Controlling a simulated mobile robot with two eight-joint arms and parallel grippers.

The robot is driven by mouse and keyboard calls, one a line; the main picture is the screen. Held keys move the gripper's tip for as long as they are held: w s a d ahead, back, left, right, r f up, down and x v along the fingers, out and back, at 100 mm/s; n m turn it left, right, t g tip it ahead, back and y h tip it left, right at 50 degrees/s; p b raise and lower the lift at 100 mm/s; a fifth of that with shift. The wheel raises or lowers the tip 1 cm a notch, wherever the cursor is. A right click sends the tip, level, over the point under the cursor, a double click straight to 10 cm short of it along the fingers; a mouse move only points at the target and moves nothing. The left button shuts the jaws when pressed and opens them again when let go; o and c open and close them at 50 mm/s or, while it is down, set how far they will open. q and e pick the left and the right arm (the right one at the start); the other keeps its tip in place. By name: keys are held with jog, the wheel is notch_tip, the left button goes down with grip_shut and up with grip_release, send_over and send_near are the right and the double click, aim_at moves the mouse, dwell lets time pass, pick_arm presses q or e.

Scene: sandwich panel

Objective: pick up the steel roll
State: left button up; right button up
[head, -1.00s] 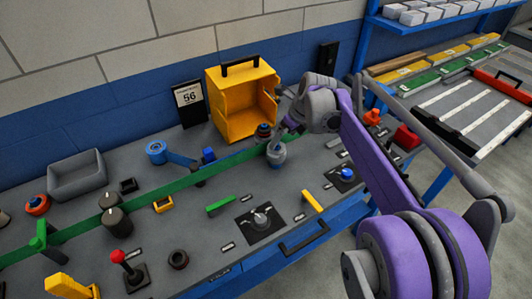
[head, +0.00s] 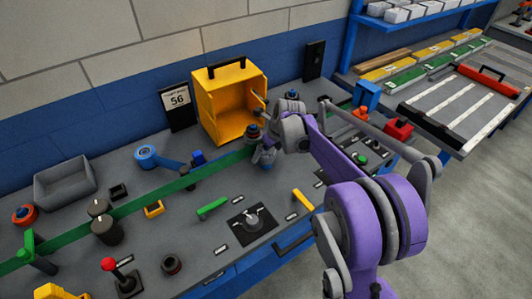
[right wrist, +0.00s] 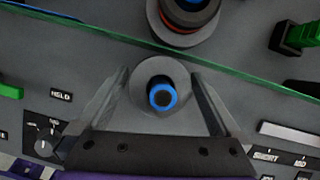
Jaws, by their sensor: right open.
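A grey steel roll (right wrist: 160,74) with a blue-ringed dark centre stands on the panel in the right wrist view, seen from above. My right gripper (right wrist: 162,82) is open, with one finger on each side of the roll and visible gaps to it. In the head view my right gripper (head: 265,154) is low over the panel in front of the yellow cabinet, and the roll there is mostly hidden by it. My left gripper is not in view.
A dark, red-banded part with a blue top (right wrist: 190,14) stands close behind the roll, across the green-edged strip (right wrist: 110,32). The open yellow cabinet (head: 226,138) is behind. A black rotary switch (head: 252,222) and yellow handle (head: 303,199) lie in front.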

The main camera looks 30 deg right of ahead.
jog(key=shift+c, duration=0.3)
jog(key=c, duration=1.5)
jog(key=shift+r, duration=0.15)
notch_tip(320, 180, up, 18)
jog(key=shift+f+p, duration=0.1)
jog(key=shift+p, duration=0.6)
